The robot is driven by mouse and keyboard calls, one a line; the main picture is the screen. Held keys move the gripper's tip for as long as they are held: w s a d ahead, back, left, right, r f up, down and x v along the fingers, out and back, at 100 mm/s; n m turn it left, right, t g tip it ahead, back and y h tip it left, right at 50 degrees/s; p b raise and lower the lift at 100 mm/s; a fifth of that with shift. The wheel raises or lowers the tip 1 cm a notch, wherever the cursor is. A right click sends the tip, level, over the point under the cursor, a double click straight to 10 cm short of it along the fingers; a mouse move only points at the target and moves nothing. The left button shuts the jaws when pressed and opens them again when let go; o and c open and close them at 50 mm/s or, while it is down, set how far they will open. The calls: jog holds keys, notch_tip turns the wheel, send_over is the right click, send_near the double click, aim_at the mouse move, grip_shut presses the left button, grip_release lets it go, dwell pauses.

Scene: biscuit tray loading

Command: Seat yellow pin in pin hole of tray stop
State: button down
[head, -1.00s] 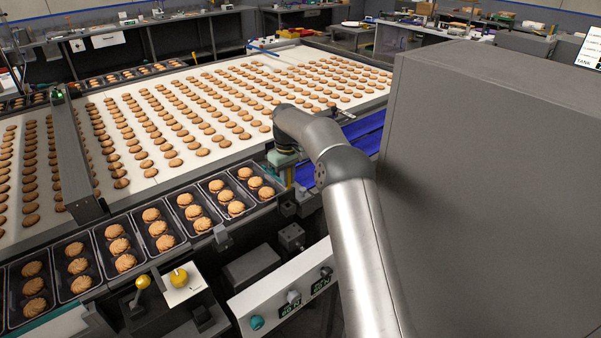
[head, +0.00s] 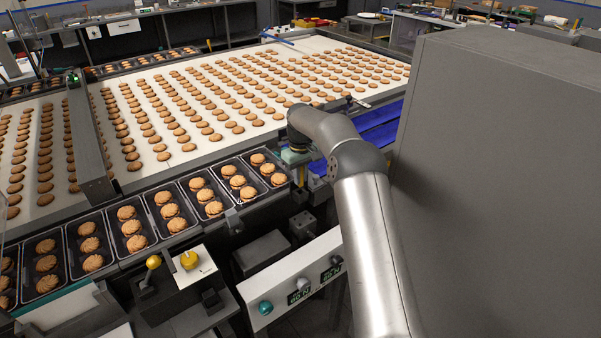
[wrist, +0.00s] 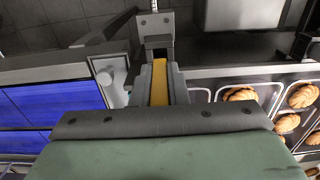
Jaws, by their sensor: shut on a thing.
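In the wrist view my gripper (wrist: 159,66) is shut on the yellow pin (wrist: 159,85), a bright strip between the two grey fingers. The pin's far end lies close to a grey bracket (wrist: 155,22), which looks like the tray stop. I cannot make out a pin hole, nor whether the pin touches the bracket.
Black trays of biscuits (head: 240,208) line the conveyor's near edge. A blue belt (head: 378,126) lies right of my wrist. A big grey cabinet (head: 500,180) stands on the right. A control panel (head: 290,285) and yellow knobs (head: 189,260) are in front.

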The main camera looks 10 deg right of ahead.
aim_at(301, 186)
jog(key=shift+f, duration=0.7)
jog(key=shift+f+b, duration=0.75)
jog(key=shift+f, duration=0.7)
dwell(1.3)
jog(key=c, duration=1.3)
grip_release()
jog(key=shift+c, duration=0.2)
notch_tip(301, 186, up, 16)
jog(key=shift+r+b, duration=0.2)
jog(key=shift+b, duration=0.1)
jog(key=shift+r, duration=0.6)
